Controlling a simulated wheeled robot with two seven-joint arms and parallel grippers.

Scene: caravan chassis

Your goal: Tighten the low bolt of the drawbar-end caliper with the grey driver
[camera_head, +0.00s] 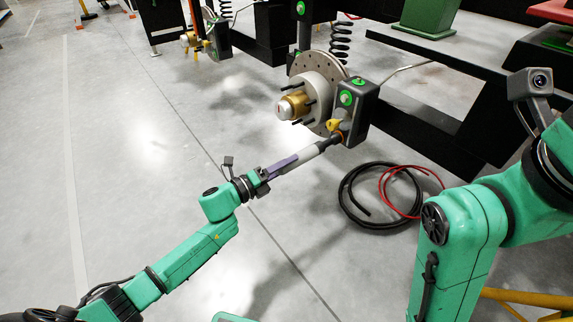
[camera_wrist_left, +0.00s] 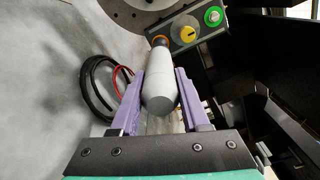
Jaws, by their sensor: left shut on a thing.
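My left gripper (camera_head: 284,167) is shut on the grey driver (camera_head: 307,153), a pale grey handle with a dark nose. In the left wrist view the driver (camera_wrist_left: 160,85) lies between the two purple fingers and points away to the caliper. The caliper (camera_head: 358,110) is a dark block on the brake disc (camera_head: 312,82), with green round marks and a yellow low bolt (camera_head: 333,125). The driver's nose is at or very close to the caliper's lower edge; I cannot tell whether it touches the bolt. In the left wrist view the caliper (camera_wrist_left: 228,25) shows a yellow disc and a green disc. My right gripper is out of view.
A black hose (camera_head: 352,207) and a red hose (camera_head: 384,184) lie coiled on the floor below the caliper. Black chassis beams (camera_head: 440,128) run behind it to the right. Another hub (camera_head: 190,39) stands farther back. Floor at left is clear.

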